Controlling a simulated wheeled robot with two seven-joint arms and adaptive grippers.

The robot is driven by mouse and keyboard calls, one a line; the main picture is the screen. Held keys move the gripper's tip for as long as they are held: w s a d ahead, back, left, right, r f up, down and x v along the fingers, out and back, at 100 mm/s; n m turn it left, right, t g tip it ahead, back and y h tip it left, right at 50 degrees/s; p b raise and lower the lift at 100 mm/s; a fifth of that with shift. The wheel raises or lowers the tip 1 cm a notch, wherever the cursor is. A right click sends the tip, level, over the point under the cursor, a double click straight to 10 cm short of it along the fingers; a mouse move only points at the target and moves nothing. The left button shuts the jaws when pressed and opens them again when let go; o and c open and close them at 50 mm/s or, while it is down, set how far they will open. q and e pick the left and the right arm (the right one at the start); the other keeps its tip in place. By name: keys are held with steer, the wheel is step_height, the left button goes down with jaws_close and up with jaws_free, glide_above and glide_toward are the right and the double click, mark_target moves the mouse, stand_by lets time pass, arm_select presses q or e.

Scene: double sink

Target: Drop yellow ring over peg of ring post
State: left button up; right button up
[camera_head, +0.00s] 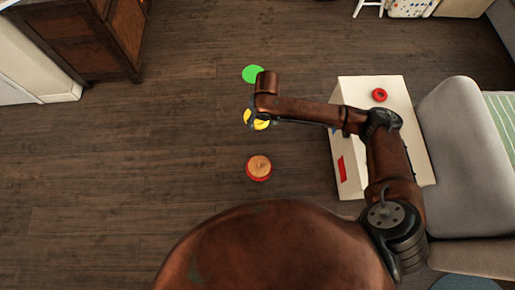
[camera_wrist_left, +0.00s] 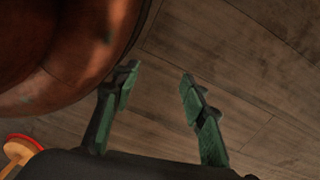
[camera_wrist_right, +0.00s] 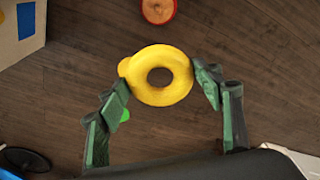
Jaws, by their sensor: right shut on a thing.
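The yellow ring (camera_wrist_right: 160,90) is pinched between the fingertips of my right gripper (camera_wrist_right: 163,88). In the head view the ring (camera_head: 262,125) shows beneath the end of my right arm, partly hidden by it. The ring post (camera_head: 259,167) is a wooden piece with a red rim, in front of the ring in the head view. It also shows at the top of the right wrist view (camera_wrist_right: 159,9) and at the lower left of the left wrist view (camera_wrist_left: 20,150). The ring is apart from the post. My left gripper (camera_wrist_left: 160,80) is open and empty.
A green disc (camera_head: 253,74) lies beyond the ring. A white box (camera_head: 400,133) on the right carries a red ring (camera_head: 380,95). A grey chair (camera_head: 460,160) stands beside it, and a wooden cabinet (camera_head: 85,40) is at upper left. The floor left of the post is clear.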

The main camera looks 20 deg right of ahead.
steer(key=f+n+b, duration=0.2)
steer(key=f, duration=0.9)
steer(key=s+f+n+b, duration=0.1)
steer(key=f+n+b, duration=0.1)
steer(key=f, duration=0.9)
steer(key=s+f+n+b, duration=0.1)
steer(key=f+n+b, duration=0.1)
steer(key=f, duration=0.9)
steer(key=shift+s+a+f+y+b, duration=0.1)
steer(key=shift+s+a+y+b, duration=0.2)
steer(key=shift+b, duration=0.2)
steer(key=shift+f, duration=0.1)
arm_select(q)
steer(key=w+r, duration=0.3)
steer(key=r, duration=0.6)
steer(key=w+d+r, duration=0.1)
steer(key=w+r, duration=0.2)
steer(key=r, duration=0.7)
steer(key=shift+r, duration=0.3)
steer(key=shift+d+f, duration=0.1)
arm_select(e)
steer(key=shift+d, duration=0.1)
